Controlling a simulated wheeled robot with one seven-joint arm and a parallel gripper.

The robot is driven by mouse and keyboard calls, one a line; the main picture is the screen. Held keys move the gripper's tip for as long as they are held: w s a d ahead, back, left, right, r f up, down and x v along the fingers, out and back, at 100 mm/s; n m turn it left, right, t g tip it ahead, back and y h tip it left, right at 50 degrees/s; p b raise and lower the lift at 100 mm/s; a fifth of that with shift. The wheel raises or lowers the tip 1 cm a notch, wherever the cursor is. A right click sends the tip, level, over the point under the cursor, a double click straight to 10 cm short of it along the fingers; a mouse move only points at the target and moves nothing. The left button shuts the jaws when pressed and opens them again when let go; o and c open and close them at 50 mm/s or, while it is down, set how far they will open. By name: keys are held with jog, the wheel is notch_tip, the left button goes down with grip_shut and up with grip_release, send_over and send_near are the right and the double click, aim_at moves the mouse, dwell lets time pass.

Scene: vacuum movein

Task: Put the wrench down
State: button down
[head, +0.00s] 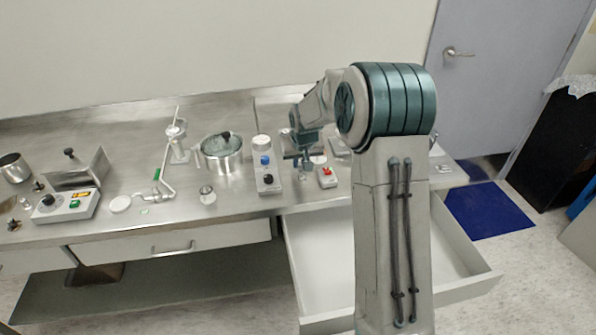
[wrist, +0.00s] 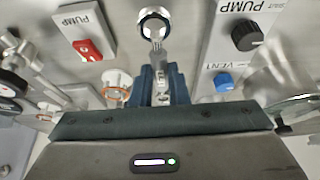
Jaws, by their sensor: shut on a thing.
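My gripper (wrist: 161,80) is shut on a small metal wrench (wrist: 155,28). In the wrist view the wrench's ring-shaped end sticks out beyond the fingers, and its other part is between them. In the head view my gripper (head: 304,163) points down over the steel bench (head: 230,205), between the box with the blue and black knobs and the red-switch box. The wrench is too small there to make out clearly. I cannot tell whether it touches the bench.
The knob box (head: 267,180) and the red-switch box (head: 326,177) stand close on either side of my gripper. A lidded pot (head: 222,158) and glassware stand to the left. An open drawer (head: 318,255) juts out below the bench. Bare steel lies along the front edge.

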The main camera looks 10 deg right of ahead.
aim_at(299, 168)
jog(key=shift+w+a+f, duration=0.1)
jog(key=shift+a+f, duration=0.1)
jog(key=shift+a, duration=0.1)
jog(key=shift+f+p, duration=0.35)
jog(key=shift+f, duration=1.65)
jog(key=shift+f, duration=0.15)
jog(key=c, duration=1.4)
grip_release()
